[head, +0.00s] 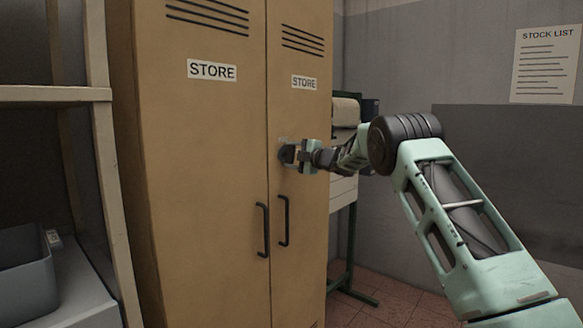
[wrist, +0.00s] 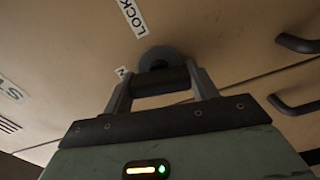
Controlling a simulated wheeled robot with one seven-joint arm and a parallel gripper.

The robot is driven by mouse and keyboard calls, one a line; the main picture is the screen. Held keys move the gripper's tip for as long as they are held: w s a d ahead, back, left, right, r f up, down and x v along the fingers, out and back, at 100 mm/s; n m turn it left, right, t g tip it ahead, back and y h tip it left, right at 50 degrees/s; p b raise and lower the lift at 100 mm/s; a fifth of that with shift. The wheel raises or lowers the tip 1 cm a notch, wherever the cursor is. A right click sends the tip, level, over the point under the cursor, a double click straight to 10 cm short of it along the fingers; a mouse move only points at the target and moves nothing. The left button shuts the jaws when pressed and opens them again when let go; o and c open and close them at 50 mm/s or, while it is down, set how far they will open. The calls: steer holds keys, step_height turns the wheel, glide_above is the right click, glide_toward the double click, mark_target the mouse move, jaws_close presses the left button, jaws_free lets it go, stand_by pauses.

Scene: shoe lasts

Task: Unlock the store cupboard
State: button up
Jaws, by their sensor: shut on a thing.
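The tan store cupboard (head: 200,130) stands with both doors shut. Its right door carries a dark round lock (head: 285,154), which also shows in the wrist view (wrist: 160,55). My gripper (head: 294,154) is at this lock. In the wrist view its two fingers (wrist: 160,82) are closed on the lock's dark handle, a short thick bar in front of the round base. A white label reading LOCK (wrist: 132,16), cut off by the frame edge, is beside the lock. A second small label (wrist: 122,73) is mostly hidden; only an N shows.
Two black door handles, left (head: 263,230) and right (head: 284,220), hang below the lock. A shelf unit (head: 55,95) with a grey bin (head: 25,275) stands at left. A green-framed stand (head: 348,255) is close to the cupboard's right side. Some tiled floor shows there.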

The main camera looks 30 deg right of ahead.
steer(key=shift+f+n+b, duration=0.1)
steer(key=shift+n+b, duration=0.9)
steer(key=shift+n, duration=0.2)
steer(key=o, duration=1)
steer(key=b+v, duration=0.3)
steer(key=v, duration=1.4)
steer(key=shift+s+b, duration=0.2)
steer(key=shift+b, duration=0.2)
